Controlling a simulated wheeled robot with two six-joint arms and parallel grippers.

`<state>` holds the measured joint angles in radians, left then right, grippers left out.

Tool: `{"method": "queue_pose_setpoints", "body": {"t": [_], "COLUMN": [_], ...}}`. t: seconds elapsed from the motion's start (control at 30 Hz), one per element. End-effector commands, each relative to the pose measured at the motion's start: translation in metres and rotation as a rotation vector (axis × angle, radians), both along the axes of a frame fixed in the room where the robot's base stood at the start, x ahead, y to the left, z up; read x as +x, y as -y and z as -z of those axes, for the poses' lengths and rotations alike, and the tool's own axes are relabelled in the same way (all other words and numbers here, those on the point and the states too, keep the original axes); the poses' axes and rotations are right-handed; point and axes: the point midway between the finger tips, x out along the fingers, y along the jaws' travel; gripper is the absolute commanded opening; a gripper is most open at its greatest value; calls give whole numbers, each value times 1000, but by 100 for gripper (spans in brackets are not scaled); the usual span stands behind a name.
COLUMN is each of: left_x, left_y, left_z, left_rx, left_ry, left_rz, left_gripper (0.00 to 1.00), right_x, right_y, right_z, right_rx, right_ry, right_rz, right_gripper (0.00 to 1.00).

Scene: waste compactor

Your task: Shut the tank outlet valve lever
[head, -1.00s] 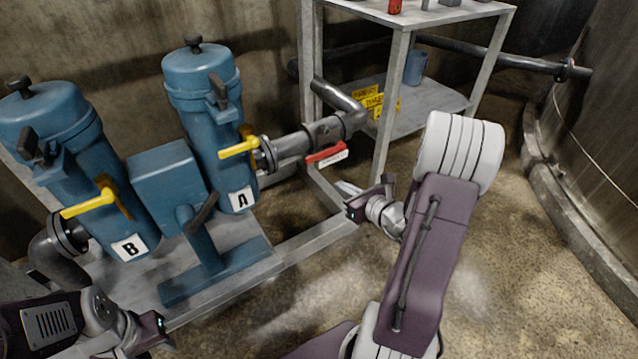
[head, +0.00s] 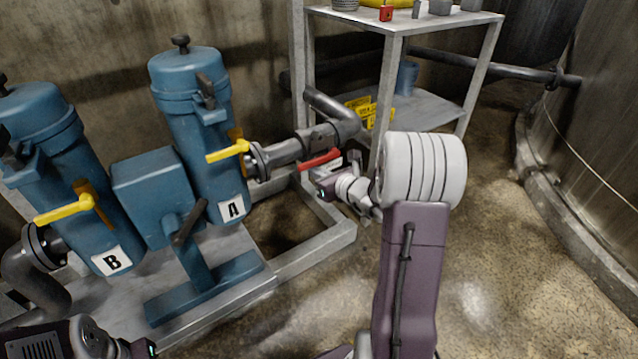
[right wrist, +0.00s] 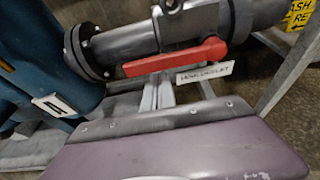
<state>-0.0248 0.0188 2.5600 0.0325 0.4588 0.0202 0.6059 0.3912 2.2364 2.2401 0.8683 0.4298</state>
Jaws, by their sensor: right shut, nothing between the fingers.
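The red valve lever (head: 320,160) lies along the grey outlet pipe, below the valve body (head: 320,137). In the right wrist view the red lever (right wrist: 178,57) runs from its pivot at the right, slanting slightly down to its free end at the left. My right gripper (head: 327,180) is shut and empty, just below and in front of the lever in the head view. I cannot tell whether they touch. Its fingertips do not show clearly in the right wrist view. My left gripper (head: 143,348) is partly in view at the bottom left, its jaws cut off.
Blue filter housings A (head: 195,130) and B (head: 50,170) have yellow levers (head: 228,151). A grey frame (head: 315,248) runs along the floor below. A shelf unit (head: 425,105) stands behind the pipe. A white label (right wrist: 205,72) sits under the lever. Floor to the right is open.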

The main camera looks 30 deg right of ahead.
Motion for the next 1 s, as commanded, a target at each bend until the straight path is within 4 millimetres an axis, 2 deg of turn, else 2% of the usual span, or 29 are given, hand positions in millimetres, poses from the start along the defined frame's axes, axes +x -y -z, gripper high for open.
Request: {"method": "queue_pose_setpoints", "body": {"t": [0.37,0.83,1.0], "left_x": [0,0,0], "left_y": [0,0,0], "left_z": [-1,-18,-32], "left_rx": [0,0,0], "left_ry": [0,0,0], "left_rz": [0,0,0], "left_gripper": [36,36,36], "right_x": [0,0,0], "right_y": [0,-1,-1], "right_z": [-2,-11,-20], "right_rx": [3,86,146], "right_ry": [-1,-5,-7], "right_rz": [0,-1,0], "right_gripper": [0,0,0]}}
